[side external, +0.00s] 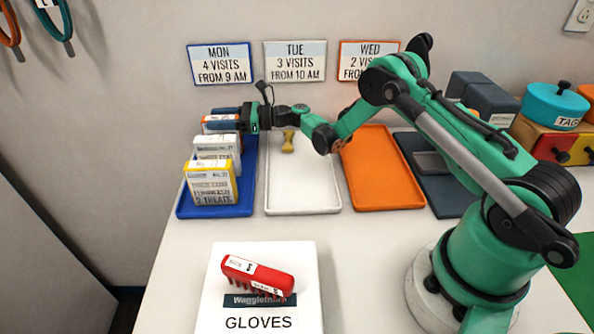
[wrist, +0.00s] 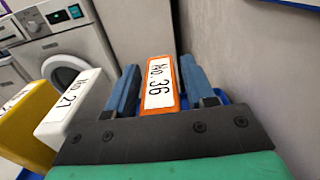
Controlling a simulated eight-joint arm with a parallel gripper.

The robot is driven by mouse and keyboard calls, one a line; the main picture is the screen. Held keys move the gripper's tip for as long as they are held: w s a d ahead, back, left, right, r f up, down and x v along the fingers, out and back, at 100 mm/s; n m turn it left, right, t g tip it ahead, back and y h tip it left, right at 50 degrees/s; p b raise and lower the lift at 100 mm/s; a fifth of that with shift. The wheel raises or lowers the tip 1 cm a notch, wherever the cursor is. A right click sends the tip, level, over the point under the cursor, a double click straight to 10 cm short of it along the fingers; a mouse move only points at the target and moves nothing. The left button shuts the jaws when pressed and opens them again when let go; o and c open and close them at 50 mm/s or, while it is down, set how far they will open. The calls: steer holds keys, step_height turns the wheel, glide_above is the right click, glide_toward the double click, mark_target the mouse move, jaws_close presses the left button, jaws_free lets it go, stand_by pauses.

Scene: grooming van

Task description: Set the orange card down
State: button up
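The orange card (wrist: 160,84), marked No 36, stands between my gripper's two blue fingers in the wrist view, with what looks like a narrow gap on each side. In the side external view the orange card (side external: 220,124) is upright at the back of the blue tray (side external: 193,211), behind a white card (side external: 217,148). Its lower part is hidden, so its contact with the tray does not show. My gripper (side external: 226,112) reaches in from the right around its top. The fingers (wrist: 160,85) look slightly open.
A yellow card (side external: 210,185) stands at the tray's front. A white tray (side external: 303,206) with a yellow bone-shaped piece (side external: 288,141) and an orange tray (side external: 383,185) lie to the right. A red brush (side external: 257,274) lies on the gloves box (side external: 258,311) in front. The wall is close behind.

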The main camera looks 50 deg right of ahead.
steer(key=shift+o, duration=0.6)
